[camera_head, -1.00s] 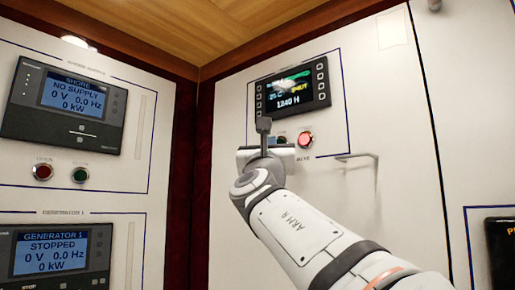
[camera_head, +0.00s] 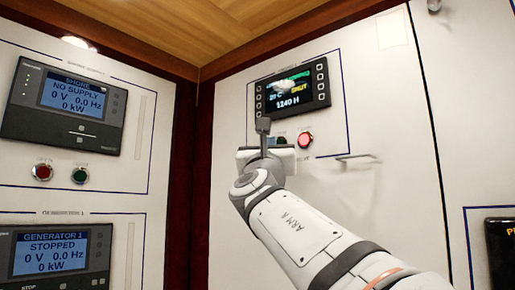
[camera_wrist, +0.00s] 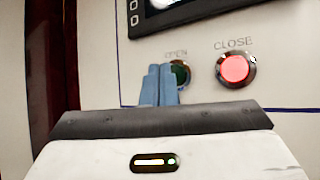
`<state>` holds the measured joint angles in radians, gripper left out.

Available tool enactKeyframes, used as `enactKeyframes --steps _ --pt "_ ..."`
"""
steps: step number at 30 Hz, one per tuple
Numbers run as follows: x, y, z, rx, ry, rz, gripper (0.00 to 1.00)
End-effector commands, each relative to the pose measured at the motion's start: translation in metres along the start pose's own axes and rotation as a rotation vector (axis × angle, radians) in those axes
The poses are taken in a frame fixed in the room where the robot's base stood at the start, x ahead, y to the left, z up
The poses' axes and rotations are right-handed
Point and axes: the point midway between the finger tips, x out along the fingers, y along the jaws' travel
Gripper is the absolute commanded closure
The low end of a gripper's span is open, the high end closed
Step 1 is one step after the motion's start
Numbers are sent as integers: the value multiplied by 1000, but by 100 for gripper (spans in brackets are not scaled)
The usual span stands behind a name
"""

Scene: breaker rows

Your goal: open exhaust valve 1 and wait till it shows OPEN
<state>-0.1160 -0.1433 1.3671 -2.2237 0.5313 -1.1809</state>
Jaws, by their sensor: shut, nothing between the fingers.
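The valve panel's display (camera_head: 293,87) shows SHUT in yellow and 1240 H; some of its smaller text is blurred. Below it are a green OPEN button (camera_wrist: 181,73) and a CLOSE button (camera_wrist: 235,69) that glows red. In the head view the green button (camera_head: 281,140) is small, beside the red one (camera_head: 305,139). My gripper (camera_wrist: 159,75) is shut and empty. Its blue fingertips stand in front of the OPEN button's left part and hide it. I cannot tell whether they touch it. In the head view the fingertips are hidden behind my wrist.
A handle (camera_head: 356,157) sticks out of the panel right of the buttons. On the left wall are the shore supply display (camera_head: 77,93), its red button (camera_head: 42,172) and green button (camera_head: 80,175), and the Generator 1 display (camera_head: 50,253).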

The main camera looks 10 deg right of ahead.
Motion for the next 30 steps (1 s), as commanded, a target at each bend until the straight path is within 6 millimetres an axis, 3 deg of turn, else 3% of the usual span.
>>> enactKeyframes --steps 30 --pt "7 -5 -6 -1 1 -1 100"
